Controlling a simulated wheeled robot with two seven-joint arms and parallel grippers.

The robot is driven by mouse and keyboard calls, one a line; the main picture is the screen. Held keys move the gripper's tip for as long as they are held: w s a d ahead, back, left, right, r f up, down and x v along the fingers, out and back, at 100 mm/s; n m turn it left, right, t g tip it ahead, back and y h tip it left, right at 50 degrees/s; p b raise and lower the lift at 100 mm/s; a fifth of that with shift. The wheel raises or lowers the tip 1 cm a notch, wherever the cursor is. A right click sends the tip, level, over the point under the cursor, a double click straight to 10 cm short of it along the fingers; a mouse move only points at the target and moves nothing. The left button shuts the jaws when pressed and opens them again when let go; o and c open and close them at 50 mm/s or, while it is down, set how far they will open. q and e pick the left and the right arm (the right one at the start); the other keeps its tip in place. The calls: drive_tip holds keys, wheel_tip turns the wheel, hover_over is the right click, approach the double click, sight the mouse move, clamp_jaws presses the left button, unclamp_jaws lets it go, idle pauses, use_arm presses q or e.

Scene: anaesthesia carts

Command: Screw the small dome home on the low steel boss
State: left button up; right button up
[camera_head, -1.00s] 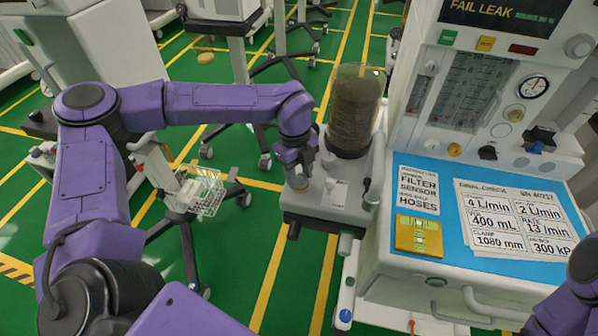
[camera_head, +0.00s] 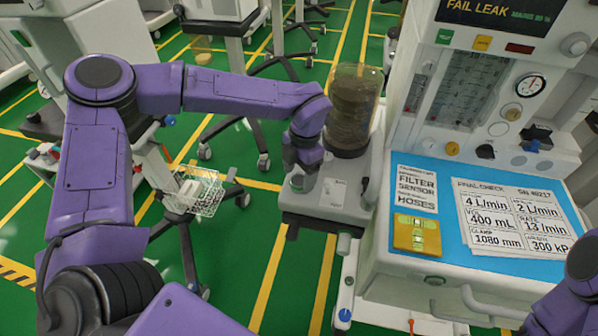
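My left gripper (camera_head: 303,164) points down over the grey absorber block (camera_head: 325,200) beside the white machine.
A tall dark clear-walled canister (camera_head: 352,108) stands close behind my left wrist. The machine's blue worktop (camera_head: 480,237) carries printed cards and a yellow level block (camera_head: 417,236). A wire basket (camera_head: 196,191) on a stand is at left. Open green floor lies between.

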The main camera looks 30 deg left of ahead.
sight(302, 173)
use_arm(q)
wheel_tip(302, 173, up, 10)
drive_tip(key=w, duration=0.1)
drive_tip(key=shift+d+r+b, duration=0.2)
drive_tip(key=shift+r+b, duration=0.05)
drive_tip(key=shift+b, duration=0.15)
